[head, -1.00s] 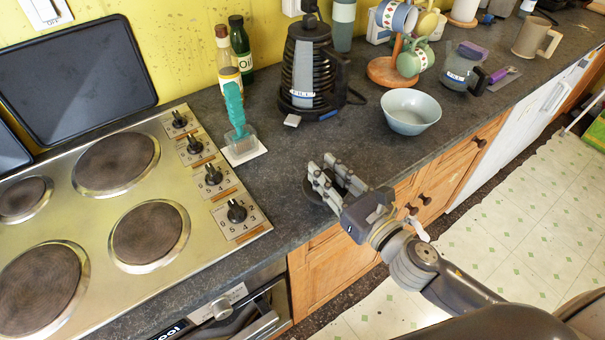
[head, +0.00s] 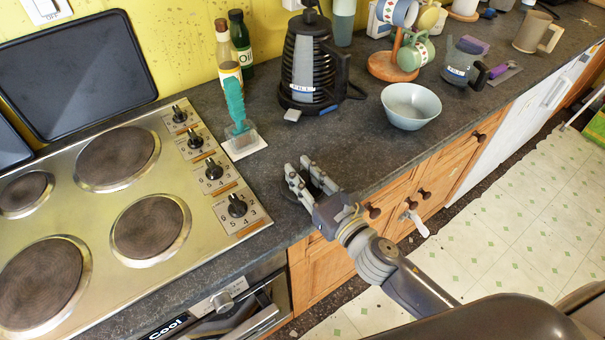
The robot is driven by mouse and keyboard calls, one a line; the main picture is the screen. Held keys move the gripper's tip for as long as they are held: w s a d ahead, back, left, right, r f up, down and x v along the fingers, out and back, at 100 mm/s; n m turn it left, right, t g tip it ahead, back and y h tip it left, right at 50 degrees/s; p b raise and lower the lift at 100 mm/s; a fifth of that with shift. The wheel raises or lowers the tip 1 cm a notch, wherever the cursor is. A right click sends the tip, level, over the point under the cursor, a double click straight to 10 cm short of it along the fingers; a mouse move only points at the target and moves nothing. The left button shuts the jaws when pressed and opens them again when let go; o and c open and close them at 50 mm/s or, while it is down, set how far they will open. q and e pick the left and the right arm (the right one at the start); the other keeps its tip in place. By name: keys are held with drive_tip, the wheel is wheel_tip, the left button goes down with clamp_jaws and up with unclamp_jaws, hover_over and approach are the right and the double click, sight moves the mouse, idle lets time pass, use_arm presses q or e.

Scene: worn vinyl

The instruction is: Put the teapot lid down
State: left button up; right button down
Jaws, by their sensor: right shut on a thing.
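My right gripper (head: 298,167) is over the front part of the dark worktop, to the right of the hob. It is shut on a dark, round, flat thing, which I take to be the teapot lid (head: 287,192). The fingers cover much of the lid, and its dark edge shows beside them. I cannot tell whether the lid touches the worktop or hangs just above it. I see no teapot that I can make out for sure. My left gripper is not in view.
The hob (head: 205,270) lies to the left. A teal-handled brush (head: 235,105), a black-and-grey kettle (head: 303,65) and a pale bowl (head: 411,106) stand behind the gripper. A mug tree (head: 392,68) and a clear jug (head: 458,68) are farther right. Worktop between gripper and kettle is clear.

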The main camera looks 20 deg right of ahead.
drive_tip(key=c, duration=1.4)
unclamp_jaws()
drive_tip(key=shift+f, duration=0.15)
drive_tip(key=shift+o, duration=0.2)
drive_tip(key=shift+r, duration=0.25)
drive_tip(key=b+v, duration=0.4)
drive_tip(key=v, duration=0.8)
drive_tip(key=shift+s, duration=0.1)
